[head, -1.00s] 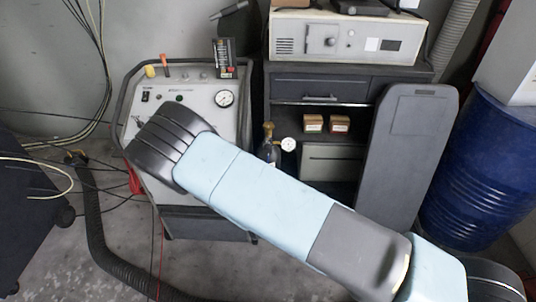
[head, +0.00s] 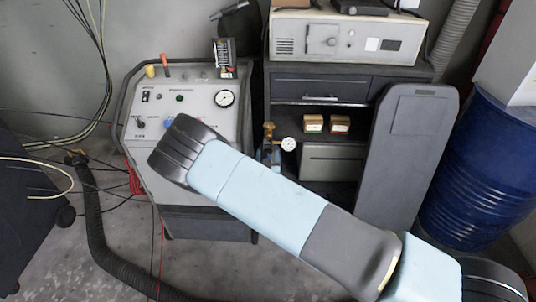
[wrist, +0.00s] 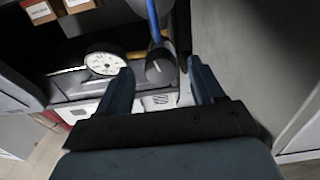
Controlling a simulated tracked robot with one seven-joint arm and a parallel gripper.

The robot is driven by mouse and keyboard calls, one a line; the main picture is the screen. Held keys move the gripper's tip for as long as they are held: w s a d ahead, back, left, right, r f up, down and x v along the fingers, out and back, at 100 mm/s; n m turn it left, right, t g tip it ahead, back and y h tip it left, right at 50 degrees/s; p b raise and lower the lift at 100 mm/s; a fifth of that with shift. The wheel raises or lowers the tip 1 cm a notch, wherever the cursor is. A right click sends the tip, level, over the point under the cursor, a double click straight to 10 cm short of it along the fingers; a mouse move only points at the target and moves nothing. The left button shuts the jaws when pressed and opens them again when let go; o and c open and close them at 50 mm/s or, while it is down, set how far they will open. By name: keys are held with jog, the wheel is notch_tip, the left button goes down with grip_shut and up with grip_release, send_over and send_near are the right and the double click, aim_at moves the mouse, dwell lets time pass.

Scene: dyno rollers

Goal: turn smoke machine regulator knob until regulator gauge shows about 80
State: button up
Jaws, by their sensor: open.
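In the wrist view the small white dial gauge (wrist: 104,61) is at upper left; its needle is too small to read. A dark round knob (wrist: 160,68) with a pale mark lies between and just past the fingertips of my gripper (wrist: 162,72). The gripper is open, with one blue-grey finger on each side of the knob; I see no clear contact. In the head view the gauge (head: 289,144) sits beside a brass fitting (head: 268,131), in front of the dark cabinet. My arm hides most of the gripper and the knob there.
A grey console (head: 200,95) with a larger dial (head: 224,98) and switches stands left of the cabinet. Two small boxes (head: 313,123) lie on the cabinet shelf. A tall grey panel (head: 405,150) and a blue barrel (head: 475,165) stand to the right. Hoses lie on the floor at left.

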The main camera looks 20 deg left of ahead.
jog(key=shift+x, duration=0.95)
jog(key=shift+c, duration=0.5)
jog(key=c, duration=0.9)
jog(key=shift+c, duration=0.2)
jog(key=shift+m, duration=0.6)
jog(key=o, duration=1)
jog(key=shift+o, duration=0.2)
jog(key=shift+s, duration=0.15)
jog(key=v, duration=1.3)
jog(key=shift+s+d, duration=0.15)
jog(key=shift+s, duration=0.1)
